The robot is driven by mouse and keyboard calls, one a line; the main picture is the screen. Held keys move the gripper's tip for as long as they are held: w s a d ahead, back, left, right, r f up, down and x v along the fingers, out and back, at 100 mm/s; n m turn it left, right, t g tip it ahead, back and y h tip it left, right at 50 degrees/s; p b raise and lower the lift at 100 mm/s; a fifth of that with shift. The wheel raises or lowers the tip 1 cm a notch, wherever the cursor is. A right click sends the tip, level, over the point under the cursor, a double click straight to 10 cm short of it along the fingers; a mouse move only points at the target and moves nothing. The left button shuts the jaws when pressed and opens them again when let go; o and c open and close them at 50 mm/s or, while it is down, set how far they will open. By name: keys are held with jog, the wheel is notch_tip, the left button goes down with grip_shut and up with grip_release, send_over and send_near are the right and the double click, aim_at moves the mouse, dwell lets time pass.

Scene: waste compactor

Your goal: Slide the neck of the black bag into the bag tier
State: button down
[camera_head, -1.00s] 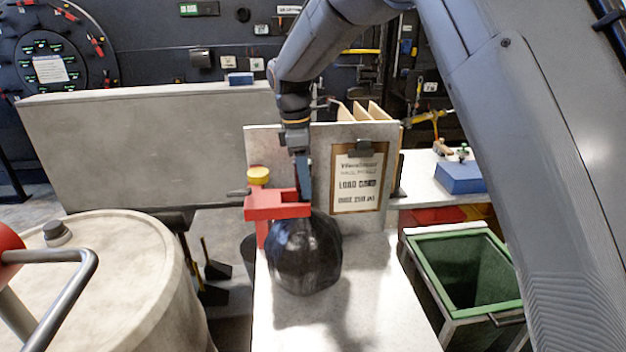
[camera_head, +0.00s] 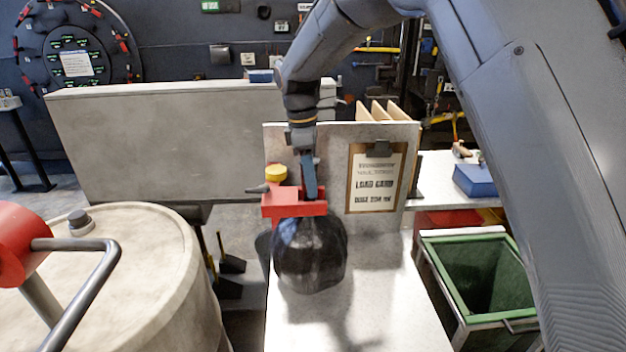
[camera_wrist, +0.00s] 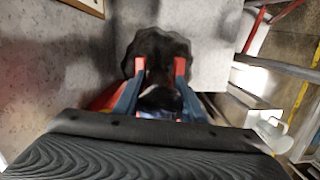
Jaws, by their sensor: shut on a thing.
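The black bag (camera_head: 312,258) hangs or rests at the near side of the red bag tier (camera_head: 294,208), just above or on the pale bench; I cannot tell whether it touches. My gripper (camera_head: 311,192) points down over the tier and is shut on the bag's neck, which is mostly hidden by the fingers and the red tier. In the wrist view my blue fingers with red tips (camera_wrist: 160,66) lie over the black bag (camera_wrist: 157,42). The tier has a yellow knob (camera_head: 276,174) on top and a small grey lever at its left.
An upright board with a load card (camera_head: 375,180) stands behind the bench (camera_head: 375,300). A green-rimmed bin (camera_head: 480,275) is at right, a large pale drum (camera_head: 130,270) with a red and grey handle at left. The bench is clear right of the bag.

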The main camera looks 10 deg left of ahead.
jog(key=shift+f, duration=0.25)
dwell(0.5)
jog(key=c, duration=1)
grip_release()
jog(key=shift+c, duration=0.2)
jog(key=shift+o, duration=0.3)
jog(key=shift+d+f, duration=0.1)
jog(key=o, duration=0.5)
jog(key=shift+r, duration=0.2)
jog(key=shift+r+p, duration=1.8)
jog(key=shift+r, duration=2.05)
